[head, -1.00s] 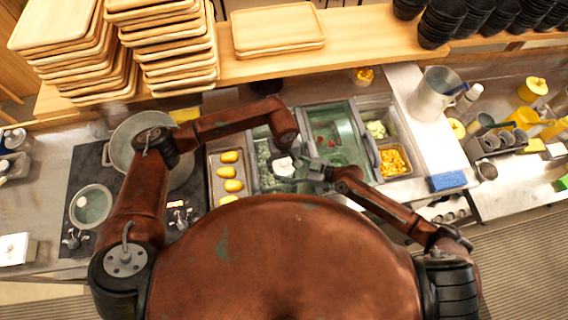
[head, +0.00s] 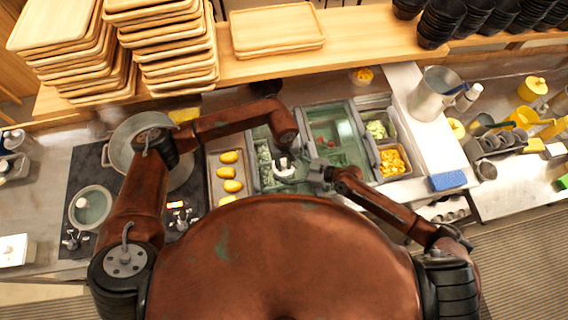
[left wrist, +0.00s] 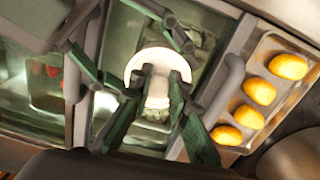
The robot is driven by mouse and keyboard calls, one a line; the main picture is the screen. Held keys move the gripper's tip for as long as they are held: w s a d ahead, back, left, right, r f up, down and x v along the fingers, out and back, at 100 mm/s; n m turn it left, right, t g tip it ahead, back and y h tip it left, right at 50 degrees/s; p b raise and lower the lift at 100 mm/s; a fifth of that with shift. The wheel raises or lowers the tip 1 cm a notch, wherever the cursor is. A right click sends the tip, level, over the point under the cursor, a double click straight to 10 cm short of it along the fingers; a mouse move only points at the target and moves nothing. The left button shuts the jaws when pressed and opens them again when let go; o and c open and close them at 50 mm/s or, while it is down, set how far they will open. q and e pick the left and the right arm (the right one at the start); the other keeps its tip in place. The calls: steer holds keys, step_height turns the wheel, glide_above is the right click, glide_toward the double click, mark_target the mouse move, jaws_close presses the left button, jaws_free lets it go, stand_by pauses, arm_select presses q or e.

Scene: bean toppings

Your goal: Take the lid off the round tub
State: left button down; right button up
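A round tub with a white lid (left wrist: 150,58) stands among the bins of the counter. It also shows in the head view as a small pale round shape (head: 284,174), partly hidden. My left gripper (left wrist: 162,76) is over the lid, its fingertips on either side of the lid's pale middle. Whether they press on it I cannot tell. In the head view my left gripper (head: 284,166) is small and dark. My right gripper (head: 311,172) is at the tub's right. In the left wrist view its two fingers lie spread on opposite sides of the tub; contact is unclear.
A tray of several yellow pieces (head: 212,182) lies left of the tub. A green bin (head: 343,125) and a bin of orange cubes (head: 392,162) lie to the right. A large pot (head: 118,150) stands behind my left arm. Stacked wooden trays (head: 178,60) fill the back shelf.

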arm_select(q)
steer(key=shift+a, duration=0.25)
arm_select(e)
steer(key=shift+w+r, duration=0.25)
steer(key=shift+r, duration=0.05)
arm_select(q)
steer(key=shift+r, duration=0.15)
arm_select(e)
steer(key=shift+d, duration=0.1)
arm_select(q)
steer(key=shift+s+d+r, duration=0.1)
steer(key=shift+s+r, duration=0.05)
steer(key=shift+r, duration=0.45)
arm_select(e)
steer(key=shift+d+f, duration=0.1)
steer(key=shift+f, duration=0.15)
arm_select(q)
steer(key=shift+r, duration=0.25)
arm_select(e)
steer(key=shift+d+f, duration=0.1)
steer(key=shift+f, duration=0.05)
arm_select(q)
steer(key=shift+d, duration=0.1)
arm_select(e)
steer(key=shift+s, duration=0.1)
steer(key=shift+s+f, duration=0.1)
steer(key=shift+c, duration=0.4)
